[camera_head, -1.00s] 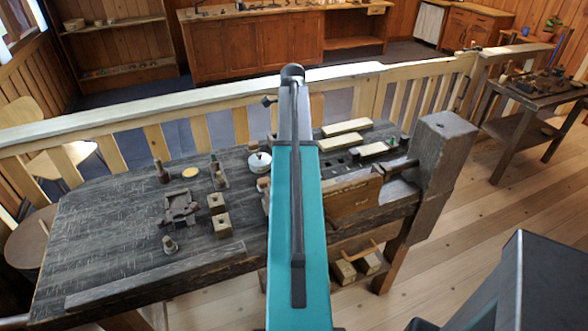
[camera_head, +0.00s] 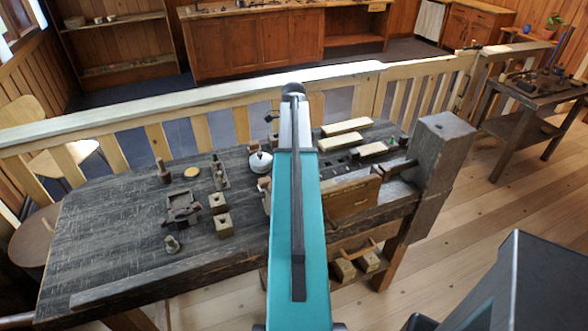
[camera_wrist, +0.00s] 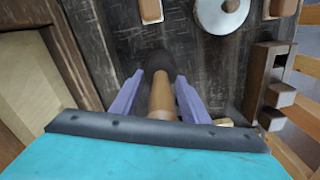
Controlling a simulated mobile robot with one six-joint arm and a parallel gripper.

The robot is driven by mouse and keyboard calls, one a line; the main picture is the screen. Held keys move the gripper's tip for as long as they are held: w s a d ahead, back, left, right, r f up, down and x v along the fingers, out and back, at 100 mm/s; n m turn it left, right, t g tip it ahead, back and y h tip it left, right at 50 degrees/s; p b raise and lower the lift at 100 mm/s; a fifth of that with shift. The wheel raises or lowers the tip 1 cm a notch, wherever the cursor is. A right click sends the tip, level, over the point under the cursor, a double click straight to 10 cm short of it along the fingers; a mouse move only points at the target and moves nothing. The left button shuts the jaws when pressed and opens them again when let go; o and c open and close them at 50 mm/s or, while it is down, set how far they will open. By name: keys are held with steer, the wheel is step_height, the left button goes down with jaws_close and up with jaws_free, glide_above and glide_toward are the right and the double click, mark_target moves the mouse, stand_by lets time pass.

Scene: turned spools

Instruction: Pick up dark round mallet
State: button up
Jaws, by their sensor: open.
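In the wrist view the dark round mallet (camera_wrist: 155,65) lies on the dark bench top, its dark rounded head toward the top of the picture and its tan wooden handle toward my wrist. My gripper (camera_wrist: 162,85) is open, with one pale purple finger on each side of the handle. Gaps show between the fingers and the handle. The near end of the handle is hidden by my wrist. In the head view my teal arm covers the mallet and my gripper.
The dark workbench (camera_head: 110,240) carries square wooden blocks (camera_head: 220,215), a white round lidded thing (camera_head: 259,162) and pale wooden bars (camera_head: 345,126). A wooden vise (camera_head: 440,165) stands at its right end. A railing (camera_head: 150,125) runs behind. The bench's left part is mostly bare.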

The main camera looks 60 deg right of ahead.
jaws_close()
steer(key=shift+r, duration=0.1)
stand_by(0.4)
steer(key=shift+r+b, duration=1.25)
steer(key=shift+r, duration=3.7)
steer(key=c, duration=0.7)
jaws_free()
steer(key=shift+c, duration=0.2)
jaws_close()
